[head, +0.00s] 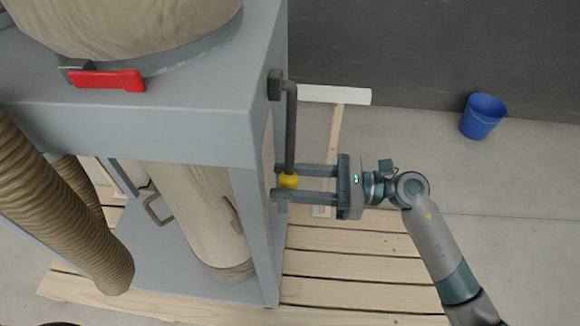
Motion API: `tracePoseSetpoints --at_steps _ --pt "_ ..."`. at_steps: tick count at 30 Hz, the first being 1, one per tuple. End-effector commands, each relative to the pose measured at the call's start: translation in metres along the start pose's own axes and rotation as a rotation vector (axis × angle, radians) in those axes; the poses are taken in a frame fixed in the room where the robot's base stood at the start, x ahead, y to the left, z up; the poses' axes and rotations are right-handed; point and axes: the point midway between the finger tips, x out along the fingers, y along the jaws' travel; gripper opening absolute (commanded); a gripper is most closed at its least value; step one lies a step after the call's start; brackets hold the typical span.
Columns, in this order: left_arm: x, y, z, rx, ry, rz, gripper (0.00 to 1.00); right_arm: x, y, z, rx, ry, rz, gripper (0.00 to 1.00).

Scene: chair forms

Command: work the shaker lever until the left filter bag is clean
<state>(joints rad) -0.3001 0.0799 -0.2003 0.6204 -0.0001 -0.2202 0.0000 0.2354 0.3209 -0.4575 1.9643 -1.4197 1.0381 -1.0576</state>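The shaker lever (291,130) is a dark bar hanging down from a pivot on the right side of the blue-grey frame. A yellow knob (289,181) is at its lower end. My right gripper (289,182) reaches in from the right, with one finger above and one below the knob; the knob fills the gap between them. A large beige filter bag (130,25) stands on top of the frame at the upper left, its top out of view. A beige bag (195,210) hangs inside the frame below. Which is the left filter bag I cannot tell. My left gripper is not in view.
A red-handled clamp (107,80) sits at the upper bag's base. A ribbed brown hose (70,210) runs down at the left. The frame stands on a wooden pallet (345,265). A blue bucket (482,116) stands on open floor by the dark wall.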

Motion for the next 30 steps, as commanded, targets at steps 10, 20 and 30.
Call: tracePoseSetpoints --at_steps 10,20,30 --pt "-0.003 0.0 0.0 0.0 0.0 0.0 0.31 0.0 0.009 0.003 -0.001 -0.001 0.001 0.37" --pt "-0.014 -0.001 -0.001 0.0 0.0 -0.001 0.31 0.0 0.021 0.014 0.0 0.0 0.002 0.37" --pt "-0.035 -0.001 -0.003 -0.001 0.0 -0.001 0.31 0.0 0.053 0.036 0.0 -0.001 0.001 0.37"
